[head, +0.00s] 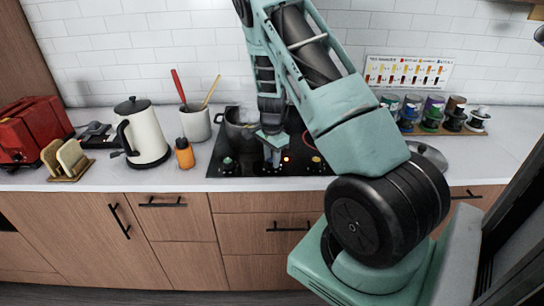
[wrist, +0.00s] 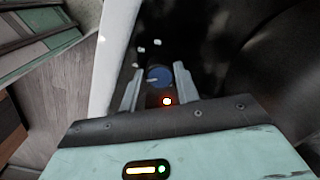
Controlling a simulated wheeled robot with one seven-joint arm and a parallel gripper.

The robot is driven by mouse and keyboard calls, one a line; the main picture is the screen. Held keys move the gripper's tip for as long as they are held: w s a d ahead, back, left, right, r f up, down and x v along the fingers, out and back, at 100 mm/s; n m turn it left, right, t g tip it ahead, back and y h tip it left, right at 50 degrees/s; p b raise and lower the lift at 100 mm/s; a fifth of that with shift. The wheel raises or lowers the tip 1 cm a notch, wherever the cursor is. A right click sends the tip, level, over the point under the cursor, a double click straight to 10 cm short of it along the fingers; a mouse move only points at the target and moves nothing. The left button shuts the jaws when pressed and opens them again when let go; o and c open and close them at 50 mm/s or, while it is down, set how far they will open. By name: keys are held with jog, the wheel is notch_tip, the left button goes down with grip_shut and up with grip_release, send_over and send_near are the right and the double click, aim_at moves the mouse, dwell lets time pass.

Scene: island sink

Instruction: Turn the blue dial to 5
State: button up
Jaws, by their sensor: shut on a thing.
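The blue dial (wrist: 158,76) is on the black cooktop (head: 240,168), with a pale line on its face pointing to the left in the wrist view. My gripper (wrist: 158,84) has a finger on each side of the dial and is shut on it. In the head view my gripper (head: 272,158) points down at the front of the cooktop and hides the blue dial. The numbers around the dial are too small to read.
A green dial (head: 228,162) and a yellow dial (head: 316,160) stand along the cooktop's front. A dark pot (head: 240,127) is behind. A kettle (head: 141,133), orange bottle (head: 184,153) and utensil crock (head: 196,124) are at left. Spools (head: 432,112) stand at right.

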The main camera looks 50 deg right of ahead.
jog(key=m+p, duration=0.1)
jog(key=m, duration=0.4)
jog(key=shift+r+m+p, duration=0.1)
jog(key=shift+m+p, duration=0.2)
jog(key=shift+p, duration=0.05)
jog(key=m+p, duration=0.2)
jog(key=m, duration=0.3)
jog(key=shift+m, duration=0.6)
jog(key=o, duration=1)
notch_tip(320, 180, up, 17)
jog(key=shift+r+b, duration=0.15)
jog(key=shift+b, duration=0.95)
